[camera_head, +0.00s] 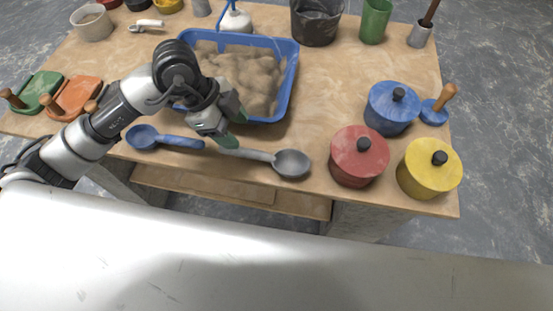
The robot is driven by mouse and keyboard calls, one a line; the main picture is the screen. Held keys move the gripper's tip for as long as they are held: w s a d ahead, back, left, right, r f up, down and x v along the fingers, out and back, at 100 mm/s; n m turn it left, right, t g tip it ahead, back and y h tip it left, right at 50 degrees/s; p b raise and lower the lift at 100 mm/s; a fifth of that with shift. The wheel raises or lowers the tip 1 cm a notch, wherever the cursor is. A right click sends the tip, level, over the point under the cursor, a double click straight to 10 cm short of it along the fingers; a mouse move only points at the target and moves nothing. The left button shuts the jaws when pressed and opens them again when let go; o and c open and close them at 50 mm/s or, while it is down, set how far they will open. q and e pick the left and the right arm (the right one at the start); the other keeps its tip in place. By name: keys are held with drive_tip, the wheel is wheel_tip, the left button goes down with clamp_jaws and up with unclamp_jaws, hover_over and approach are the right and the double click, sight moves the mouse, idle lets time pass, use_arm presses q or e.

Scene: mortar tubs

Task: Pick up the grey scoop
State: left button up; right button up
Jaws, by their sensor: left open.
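The grey scoop (291,163) lies near the front edge of the wooden table, its round bowl to the right and its handle running left toward my gripper. My left gripper (234,131) is open, with green-tipped fingers, above and close to the left end of the scoop's handle. Part of the handle end is hidden or hard to make out by the fingers, and I cannot tell whether they touch it. A blue scoop (146,137) lies to the left of the grey one, under my arm. My right gripper does not show.
A blue tub (291,75) of brown lumpy mortar stands just behind the gripper. Red (358,157), yellow (429,170) and blue (391,108) lidded pots stand to the right. Green (38,92) and orange (74,97) floats lie at the left. The table's front edge is close to the scoop.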

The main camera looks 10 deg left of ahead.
sight(252, 151)
use_arm(q)
drive_tip(key=shift+w+a+f+y, duration=0.1)
drive_tip(key=shift+a+f+y, duration=0.2)
drive_tip(key=shift+a, duration=0.05)
drive_tip(key=x, duration=0.4)
drive_tip(key=shift+f, duration=0.3)
drive_tip(key=x, duration=0.6)
drive_tip(key=shift+w+p, duration=0.3)
drive_tip(key=shift+p, duration=0.05)
drive_tip(key=shift+r, duration=0.1)
drive_tip(key=shift+a, duration=0.1)
clamp_jaws()
